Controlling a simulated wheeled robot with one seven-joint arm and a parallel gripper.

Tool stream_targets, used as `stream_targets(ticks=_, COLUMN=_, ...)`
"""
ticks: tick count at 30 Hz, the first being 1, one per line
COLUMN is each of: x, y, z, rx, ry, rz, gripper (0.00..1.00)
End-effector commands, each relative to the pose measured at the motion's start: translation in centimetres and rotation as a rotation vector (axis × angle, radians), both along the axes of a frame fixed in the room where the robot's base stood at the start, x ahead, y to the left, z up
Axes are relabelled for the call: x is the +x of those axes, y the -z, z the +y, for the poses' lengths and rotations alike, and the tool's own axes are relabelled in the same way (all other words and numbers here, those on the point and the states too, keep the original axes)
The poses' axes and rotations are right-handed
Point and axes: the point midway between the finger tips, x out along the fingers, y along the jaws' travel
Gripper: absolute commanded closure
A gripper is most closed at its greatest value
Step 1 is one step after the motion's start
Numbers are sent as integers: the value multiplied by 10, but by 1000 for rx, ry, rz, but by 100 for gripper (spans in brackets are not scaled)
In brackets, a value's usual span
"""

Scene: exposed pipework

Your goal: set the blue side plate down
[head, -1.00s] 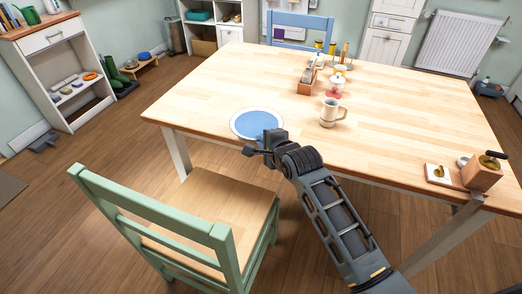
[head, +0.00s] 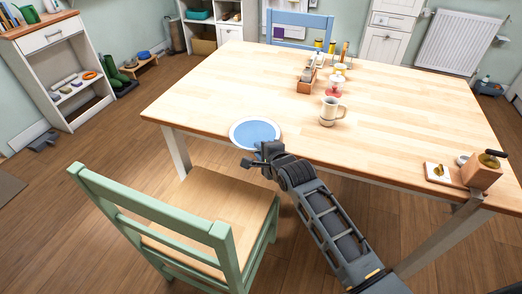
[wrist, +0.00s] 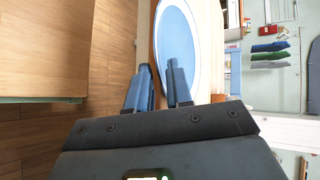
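The blue side plate (head: 255,132), blue with a white rim, is at the near left edge of the table, its near rim at or slightly past the edge. My gripper (head: 259,156) is at this near rim. In the wrist view the plate (wrist: 178,25) runs between the two fingers of my gripper (wrist: 160,82), one finger on each side of the rim. The gripper appears shut on the rim. The plate looks roughly level. I cannot tell whether its underside touches the table; the finger contact is partly hidden.
A mug (head: 329,112) stands to the right of the plate on the wooden table (head: 400,115). A wooden caddy (head: 306,82) and small jars are farther back. A green chair (head: 155,225) stands in front at the left.

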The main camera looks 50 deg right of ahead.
Motion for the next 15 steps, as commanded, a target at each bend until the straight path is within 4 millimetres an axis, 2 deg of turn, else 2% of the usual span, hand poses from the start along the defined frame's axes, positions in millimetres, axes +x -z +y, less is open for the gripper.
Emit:
stream_targets(ticks=3, x=0, y=0, z=0, rx=0, ry=0, rz=0, gripper=69)
stream_targets(ticks=11, x=0, y=-3, z=0, rx=0, ry=0, rz=0, gripper=69)
stream_targets(ticks=15, x=-10, y=-7, z=4, rx=0, ry=0, rz=-1, gripper=69)
